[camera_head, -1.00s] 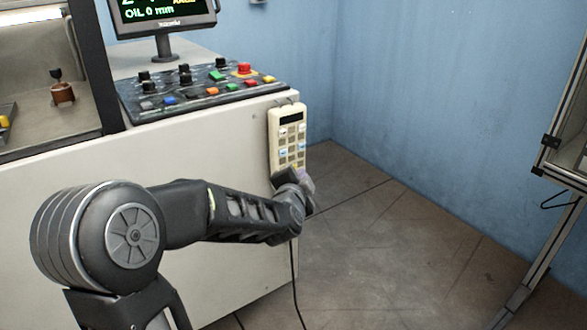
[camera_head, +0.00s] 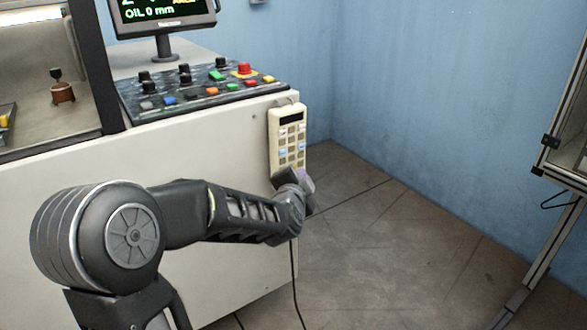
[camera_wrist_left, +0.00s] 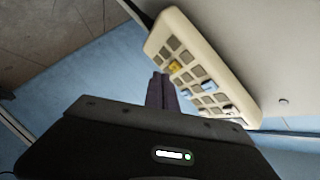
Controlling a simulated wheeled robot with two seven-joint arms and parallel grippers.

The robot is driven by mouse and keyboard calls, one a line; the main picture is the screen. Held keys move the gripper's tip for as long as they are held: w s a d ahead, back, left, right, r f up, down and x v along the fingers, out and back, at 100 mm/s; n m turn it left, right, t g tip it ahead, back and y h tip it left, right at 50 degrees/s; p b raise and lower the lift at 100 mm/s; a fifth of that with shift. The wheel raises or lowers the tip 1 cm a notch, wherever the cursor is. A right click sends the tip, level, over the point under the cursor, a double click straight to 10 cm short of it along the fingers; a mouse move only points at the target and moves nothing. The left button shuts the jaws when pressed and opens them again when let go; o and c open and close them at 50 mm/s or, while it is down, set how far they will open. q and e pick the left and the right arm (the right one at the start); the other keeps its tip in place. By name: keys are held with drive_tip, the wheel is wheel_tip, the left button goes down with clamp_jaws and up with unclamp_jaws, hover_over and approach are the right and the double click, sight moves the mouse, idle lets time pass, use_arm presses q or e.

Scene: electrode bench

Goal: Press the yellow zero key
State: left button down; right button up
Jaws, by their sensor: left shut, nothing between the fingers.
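The yellow zero key (camera_wrist_left: 175,65) shows in the left wrist view near one end of a cream handheld keypad (camera_wrist_left: 213,58). In the head view the keypad (camera_head: 287,122) hangs upright on the side of the white machine cabinet, and its lower end is hidden behind my left wrist. My left gripper (camera_wrist_left: 158,78) is shut with nothing between its fingers. Its fingertips are just beside the yellow key in the left wrist view; I cannot tell whether they touch it. In the head view the left gripper (camera_head: 298,176) is at the keypad's lower end. My right gripper is not in view.
A control panel (camera_head: 200,98) with coloured buttons and black knobs sits on top of the cabinet (camera_head: 60,170). A monitor (camera_head: 165,14) stands behind it. A cable (camera_head: 293,275) hangs below the keypad. The floor (camera_head: 400,250) to the right is clear, up to a metal frame (camera_head: 545,250).

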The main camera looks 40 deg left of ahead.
use_arm(q)
drive_tip(key=shift+a, duration=0.1)
idle(0.3)
drive_tip(key=shift+w+a, duration=0.1)
drive_tip(key=shift+a, duration=0.25)
drive_tip(key=shift+w+a, duration=0.1)
drive_tip(key=shift+a, duration=0.3)
idle(0.9)
drive_tip(key=shift+d, duration=0.15)
drive_tip(key=shift+s+d+p, duration=0.25)
drive_tip(key=shift+d+p, duration=0.35)
drive_tip(key=shift+d, duration=0.05)
drive_tip(key=d+p, duration=0.1)
drive_tip(key=d, duration=0.1)
drive_tip(key=s+d+p, duration=0.1)
drive_tip(key=d, duration=0.1)
drive_tip(key=shift+s+d+p, duration=0.2)
drive_tip(key=shift+d+p, duration=0.1)
drive_tip(key=shift+d, duration=0.1)
